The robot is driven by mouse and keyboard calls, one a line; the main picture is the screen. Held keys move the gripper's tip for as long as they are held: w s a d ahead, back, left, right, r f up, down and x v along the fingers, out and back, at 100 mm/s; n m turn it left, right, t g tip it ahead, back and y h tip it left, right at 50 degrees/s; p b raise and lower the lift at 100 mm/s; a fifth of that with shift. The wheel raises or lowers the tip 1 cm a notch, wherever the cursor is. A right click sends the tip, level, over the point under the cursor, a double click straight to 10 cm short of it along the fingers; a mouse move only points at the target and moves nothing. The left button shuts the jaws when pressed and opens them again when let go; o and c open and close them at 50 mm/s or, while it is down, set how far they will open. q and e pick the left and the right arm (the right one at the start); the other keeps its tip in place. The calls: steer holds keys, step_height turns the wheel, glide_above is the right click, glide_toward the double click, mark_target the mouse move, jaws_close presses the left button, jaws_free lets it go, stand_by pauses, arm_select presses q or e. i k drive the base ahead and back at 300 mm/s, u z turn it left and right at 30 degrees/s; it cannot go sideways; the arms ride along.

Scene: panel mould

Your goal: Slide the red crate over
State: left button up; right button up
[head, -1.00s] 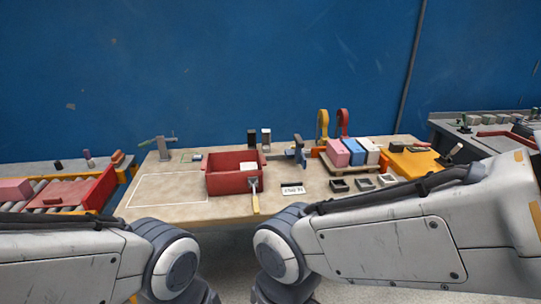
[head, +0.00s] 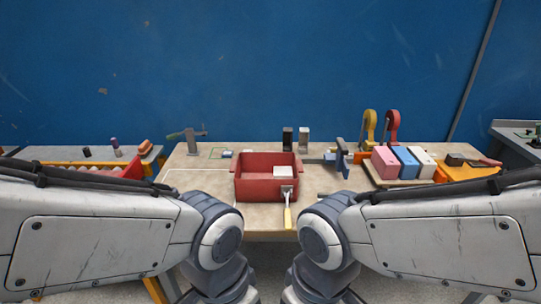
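The red crate (head: 253,188) stands upright on the workbench (head: 215,182), near the middle of the head view. A white block (head: 284,171) shows inside it at the right. A scraper with a yellow handle (head: 288,216) lies at the crate's front right; I cannot tell whether it touches the crate. A white outline marked on the bench lies to the left of the crate, partly hidden by my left arm. Both my arms reach in from the sides in front of the bench. Neither gripper shows.
Pink, blue and white blocks (head: 408,160) sit on a tray right of the crate. A blue clamp-like tool (head: 341,158) stands between them. Yellow and red rounded tools (head: 369,127) stand behind. Two upright blocks (head: 288,138) stand behind the crate. A roller conveyor at left is mostly hidden.

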mark_target(255, 181)
steer(key=i, duration=1)
steer(key=z, duration=0.25)
steer(key=k, duration=0.15)
steer(key=u, duration=0.6)
steer(key=i, duration=0.6)
steer(key=z, duration=0.3)
